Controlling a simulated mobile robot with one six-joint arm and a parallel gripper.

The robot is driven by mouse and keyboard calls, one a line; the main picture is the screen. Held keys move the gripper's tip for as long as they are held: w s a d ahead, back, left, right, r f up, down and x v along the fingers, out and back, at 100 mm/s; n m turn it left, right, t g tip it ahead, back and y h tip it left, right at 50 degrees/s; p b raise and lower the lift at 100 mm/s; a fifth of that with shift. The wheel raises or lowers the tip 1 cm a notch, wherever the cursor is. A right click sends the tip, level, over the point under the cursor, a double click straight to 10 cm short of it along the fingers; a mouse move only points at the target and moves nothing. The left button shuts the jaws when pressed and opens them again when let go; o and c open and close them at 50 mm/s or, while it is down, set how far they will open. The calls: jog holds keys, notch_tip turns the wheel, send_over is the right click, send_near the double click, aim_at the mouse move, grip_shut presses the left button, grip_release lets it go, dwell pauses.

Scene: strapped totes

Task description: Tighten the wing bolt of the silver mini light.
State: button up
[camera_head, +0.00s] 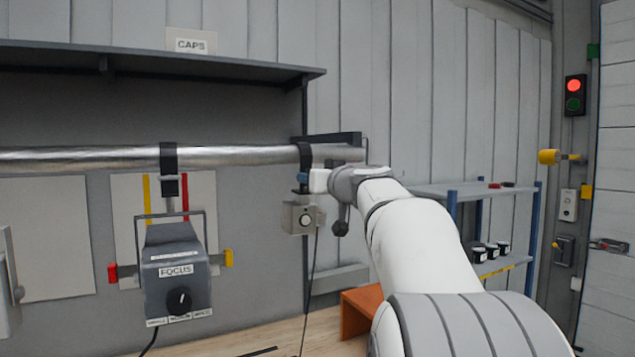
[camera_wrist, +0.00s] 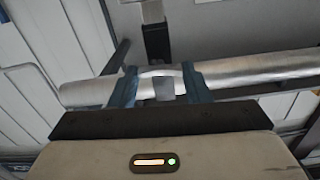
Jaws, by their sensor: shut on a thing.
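The silver mini light (camera_head: 299,217) is a small boxy lamp with a round dark knob on its face. It hangs below the metal bar (camera_head: 240,157) from a black clamp (camera_head: 305,156) near the bar's right end. My gripper (camera_head: 303,179) is at the clamp's lower part, just above the light. In the wrist view my gripper (camera_wrist: 160,72) has its two blue-grey fingers on either side of a small pale piece in front of the bar (camera_wrist: 255,70). It is shut on this piece, which appears to be the wing bolt; the fingers hide most of it.
A larger grey lamp marked FOCUS (camera_head: 177,278) hangs from the bar to the left. A dark shelf marked CAPS (camera_head: 190,45) is above. A blue-posted rack (camera_head: 490,190) with small jars stands right. A cable hangs below the mini light.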

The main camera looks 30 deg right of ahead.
jog(key=shift+w+f+m+t+b, duration=0.1)
jog(key=shift+m+t, duration=0.05)
jog(key=shift+m, duration=5.45)
jog(key=shift+s+f+m+t+b, duration=0.1)
jog(key=shift+f+m+t, duration=0.1)
jog(key=shift+m, duration=5.4)
jog(key=shift+w+f+m+t+b, duration=0.1)
jog(key=shift+m+t, duration=0.05)
jog(key=shift+m, duration=5.45)
jog(key=o, duration=1)
jog(key=shift+r, duration=0.2)
